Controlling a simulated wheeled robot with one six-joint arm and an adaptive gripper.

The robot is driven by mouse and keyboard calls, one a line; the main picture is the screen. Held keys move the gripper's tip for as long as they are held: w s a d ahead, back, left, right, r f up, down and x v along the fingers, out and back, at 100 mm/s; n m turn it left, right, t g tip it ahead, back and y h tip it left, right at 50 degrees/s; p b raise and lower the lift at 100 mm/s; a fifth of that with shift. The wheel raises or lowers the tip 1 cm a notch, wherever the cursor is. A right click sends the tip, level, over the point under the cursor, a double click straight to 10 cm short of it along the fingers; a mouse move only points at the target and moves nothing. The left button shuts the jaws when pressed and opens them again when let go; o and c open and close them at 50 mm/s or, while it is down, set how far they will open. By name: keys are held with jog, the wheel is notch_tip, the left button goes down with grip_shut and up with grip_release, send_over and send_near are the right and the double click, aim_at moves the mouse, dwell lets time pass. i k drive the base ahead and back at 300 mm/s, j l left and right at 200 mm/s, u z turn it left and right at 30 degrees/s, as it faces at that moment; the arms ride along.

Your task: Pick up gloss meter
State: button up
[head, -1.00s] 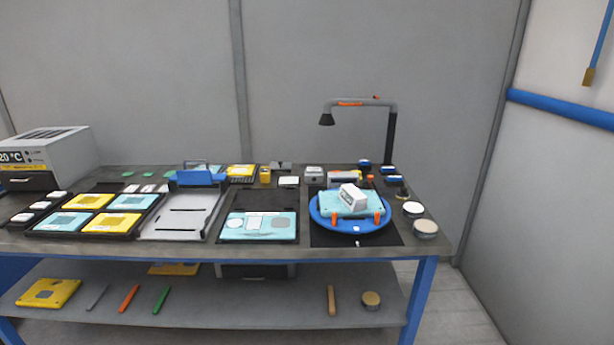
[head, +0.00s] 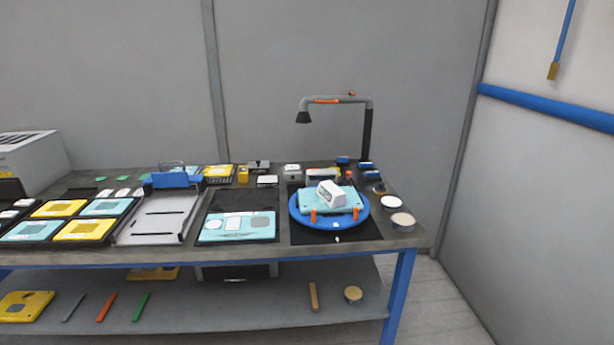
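A small white block-shaped device (head: 331,193) rests tilted on a light teal panel (head: 346,206); it may be the gloss meter, but I cannot read a label. My gripper is not in view.
A lamp (head: 304,117) on a bent post (head: 367,135) overhangs the bench (head: 400,239) behind the turntable. Round tins (head: 403,222) stand at the right edge. Trays of yellow and teal panels (head: 60,208) and a grey plate fixture (head: 160,217) fill the left. Floor shows at right.

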aim_at(334, 197)
jog(key=i+l, duration=0.15)
jog(key=l, duration=0.2)
jog(key=i+l, duration=0.1)
jog(key=l, duration=0.25)
jog(key=i+l, duration=0.15)
jog(key=l, duration=0.15)
jog(key=i+l, duration=0.15)
jog(key=l, duration=0.2)
jog(key=i+l, duration=0.1)
jog(key=l, duration=0.25)
jog(key=u, duration=0.05)
